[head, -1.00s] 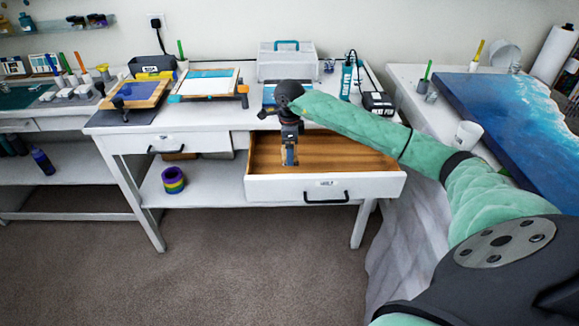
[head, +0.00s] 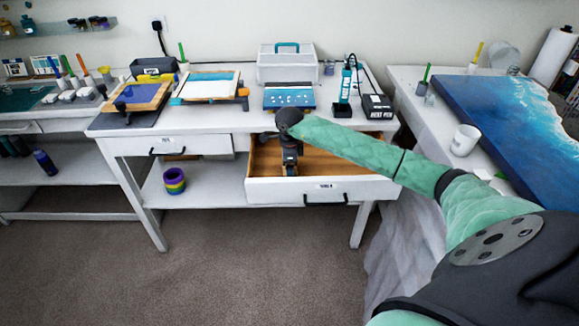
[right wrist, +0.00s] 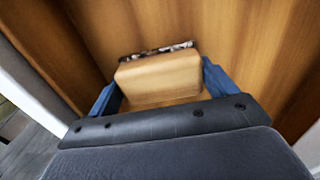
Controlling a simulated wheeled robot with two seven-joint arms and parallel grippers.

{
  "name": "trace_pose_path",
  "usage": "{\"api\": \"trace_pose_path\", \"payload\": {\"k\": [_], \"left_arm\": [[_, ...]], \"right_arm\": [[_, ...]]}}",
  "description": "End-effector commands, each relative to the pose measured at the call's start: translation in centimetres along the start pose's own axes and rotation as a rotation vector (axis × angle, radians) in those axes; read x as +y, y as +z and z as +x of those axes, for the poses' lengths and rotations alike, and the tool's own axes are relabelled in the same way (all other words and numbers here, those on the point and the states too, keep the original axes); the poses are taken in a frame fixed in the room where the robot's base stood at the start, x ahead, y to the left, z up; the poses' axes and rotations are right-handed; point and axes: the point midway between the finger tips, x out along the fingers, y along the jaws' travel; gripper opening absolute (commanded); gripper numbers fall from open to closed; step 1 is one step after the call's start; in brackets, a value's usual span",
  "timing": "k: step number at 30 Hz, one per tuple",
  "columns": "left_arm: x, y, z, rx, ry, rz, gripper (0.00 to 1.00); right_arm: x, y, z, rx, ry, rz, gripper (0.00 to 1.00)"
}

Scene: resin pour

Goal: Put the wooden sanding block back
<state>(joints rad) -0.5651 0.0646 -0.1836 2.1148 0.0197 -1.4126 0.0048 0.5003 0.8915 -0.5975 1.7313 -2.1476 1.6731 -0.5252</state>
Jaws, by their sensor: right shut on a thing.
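The wooden sanding block (right wrist: 160,77) is a tan block with a dark speckled far edge, seen in the right wrist view between the blue fingers. My right gripper (head: 289,172) reaches down into the open drawer (head: 322,190) at its left side. It also shows in the right wrist view (right wrist: 160,88), shut on the block. The block is low over the drawer's wooden floor; I cannot tell whether it touches. In the head view my gripper hides the block. My left gripper is not in view.
The drawer's bare wooden floor (head: 340,161) is free to the right of the gripper. On the tabletop behind stand a blue dotted panel (head: 289,97), a clear case (head: 287,66) and a black heat pen station (head: 376,107). A closed drawer (head: 175,146) is to the left.

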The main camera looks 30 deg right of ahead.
Motion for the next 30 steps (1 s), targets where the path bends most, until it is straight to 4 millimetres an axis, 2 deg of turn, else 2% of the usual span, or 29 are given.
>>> {"api": "trace_pose_path", "payload": {"k": [14, 15, 17, 30], "left_arm": [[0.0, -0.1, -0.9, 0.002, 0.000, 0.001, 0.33], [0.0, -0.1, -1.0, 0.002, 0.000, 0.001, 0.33], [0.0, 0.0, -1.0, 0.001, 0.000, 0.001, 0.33], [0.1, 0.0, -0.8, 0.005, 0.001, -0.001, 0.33]], "right_arm": [[0.0, 0.0, 0.2, 0.000, -0.001, 0.000, 0.63], [0.0, 0.0, 0.2, 0.000, -0.001, 0.000, 0.90], [0.0, 0.0, 0.2, 0.000, 0.000, 0.000, 1.00], [0.0, 0.0, -0.1, 0.000, 0.000, 0.000, 1.00]]}}
